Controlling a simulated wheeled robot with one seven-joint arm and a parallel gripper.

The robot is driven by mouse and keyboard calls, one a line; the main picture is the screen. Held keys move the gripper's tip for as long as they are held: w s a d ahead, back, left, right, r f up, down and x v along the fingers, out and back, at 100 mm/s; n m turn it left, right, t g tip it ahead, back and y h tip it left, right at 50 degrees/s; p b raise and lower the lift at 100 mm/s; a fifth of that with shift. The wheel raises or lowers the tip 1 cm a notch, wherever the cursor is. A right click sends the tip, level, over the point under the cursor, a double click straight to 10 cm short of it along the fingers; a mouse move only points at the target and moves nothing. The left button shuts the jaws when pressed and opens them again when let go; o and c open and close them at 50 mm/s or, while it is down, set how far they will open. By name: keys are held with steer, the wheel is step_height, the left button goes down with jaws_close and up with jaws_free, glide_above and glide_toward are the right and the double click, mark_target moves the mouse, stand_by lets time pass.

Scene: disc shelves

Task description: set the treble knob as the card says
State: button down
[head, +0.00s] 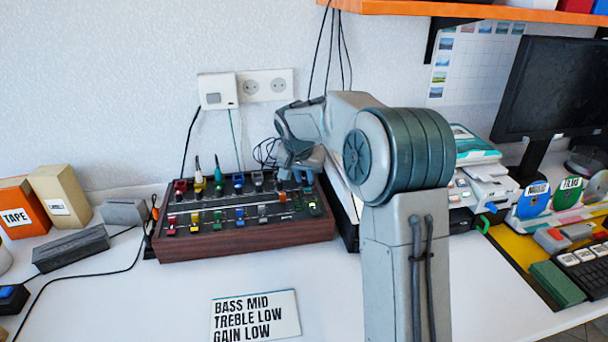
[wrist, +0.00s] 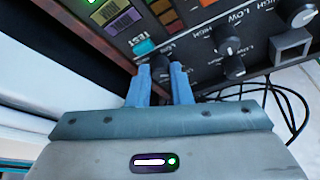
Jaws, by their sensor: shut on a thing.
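The card (head: 256,314) lies on the white desk in front of the mixer and reads BASS MID, TREBLE LOW, GAIN LOW. The mixer (head: 240,255) is a wood-sided console; my arm covers its back right part in the head view. My gripper (head: 300,172) points down there. In the wrist view its two blue fingers (wrist: 160,76) are shut on a dark knob (wrist: 160,63) on the black panel. The fingers hide most of this knob, so its pointer and name cannot be read. Two other knobs with LOW and HIGH marks (wrist: 231,62) (wrist: 302,14) stand beside it.
A teal button (wrist: 144,47) by a TEST label is close to the fingers. A grey block-like part (wrist: 290,46) and black cables (wrist: 275,100) are at the right in the wrist view. Boxes (head: 60,195) stand at the left; a monitor (head: 552,88) is at the right.

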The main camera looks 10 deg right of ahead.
steer(key=n+y+p, duration=0.1)
steer(key=n, duration=0.1)
steer(key=n+p, duration=0.2)
steer(key=shift+d+r+n+t+y, duration=0.2)
steer(key=shift+n+t+y, duration=0.1)
steer(key=shift+y, duration=0.1)
steer(key=shift+f+n+y+p, duration=0.1)
steer(key=shift+n+y+p, duration=0.5)
steer(key=shift+n+p, duration=0.65)
steer(key=shift+n, duration=0.25)
steer(key=c, duration=1.6)
jaws_free()
steer(key=p+v, duration=0.1)
steer(key=v, duration=1.2)
steer(key=shift+s+r, duration=0.1)
steer(key=shift+r, duration=0.25)
steer(key=shift+a, duration=0.1)
